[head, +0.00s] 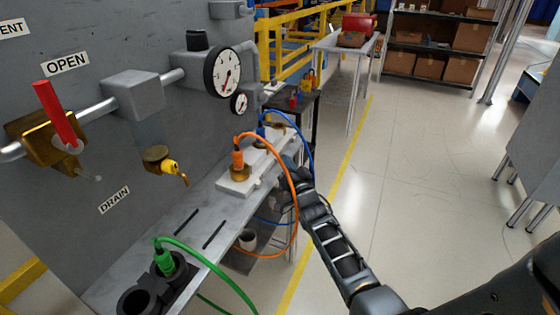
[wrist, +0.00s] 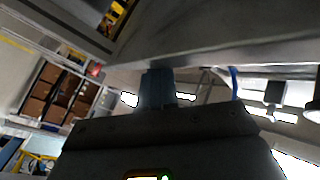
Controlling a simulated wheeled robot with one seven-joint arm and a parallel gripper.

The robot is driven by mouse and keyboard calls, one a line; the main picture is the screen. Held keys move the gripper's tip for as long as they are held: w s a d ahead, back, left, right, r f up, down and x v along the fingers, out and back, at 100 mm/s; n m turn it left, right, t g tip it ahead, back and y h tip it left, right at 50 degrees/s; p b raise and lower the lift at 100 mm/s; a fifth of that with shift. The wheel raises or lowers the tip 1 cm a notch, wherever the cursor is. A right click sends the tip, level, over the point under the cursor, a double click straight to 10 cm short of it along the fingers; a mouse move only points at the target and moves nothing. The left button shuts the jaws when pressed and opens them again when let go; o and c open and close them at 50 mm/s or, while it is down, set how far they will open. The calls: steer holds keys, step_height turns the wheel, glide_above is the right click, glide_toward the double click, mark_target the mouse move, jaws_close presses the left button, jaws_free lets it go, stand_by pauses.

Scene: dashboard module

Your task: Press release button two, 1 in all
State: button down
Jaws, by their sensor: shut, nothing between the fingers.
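My gripper (wrist: 157,86) is shut and empty in the wrist view, its fingers pointing toward the underside of a grey edge. In the head view my arm reaches to the right side of the shelf, by the orange plug (head: 238,160) and the blue plug (head: 261,131). The orange cable passes in front of it and its fingertips cannot be made out. The orange plug stands upright on a white block (head: 236,187). A green plug (head: 165,262) sits in a dark socket at the front. I cannot make out which part is release button two.
A grey panel (head: 110,130) rises behind the shelf (head: 193,215), with a red lever (head: 57,113), a yellow-handled drain tap (head: 172,169) and gauges (head: 222,72). Loose orange, blue and green cables (head: 222,275) loop off the shelf's edge.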

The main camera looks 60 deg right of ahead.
steer(key=shift+w+a+f, duration=0.2)
steer(key=shift+a+f, duration=0.1)
steer(key=shift+a, duration=0.05)
steer(key=shift+s+f+p, duration=0.3)
steer(key=shift+s+p, duration=0.3)
steer(key=shift+s, duration=0.35)
steer(key=shift+d, duration=0.1)
steer(key=shift+s+d+r+p, duration=0.1)
steer(key=shift+s+p, duration=0.5)
steer(key=shift+s, duration=0.25)
steer(key=shift+s+d+r+p, duration=0.1)
steer(key=shift+s+r+p, duration=0.05)
steer(key=shift+s+p, duration=0.6)
steer(key=shift+s+d+r+p, duration=0.1)
steer(key=shift+s+p, duration=0.4)
steer(key=shift+s, duration=0.4)
steer(key=shift+a, duration=0.1)
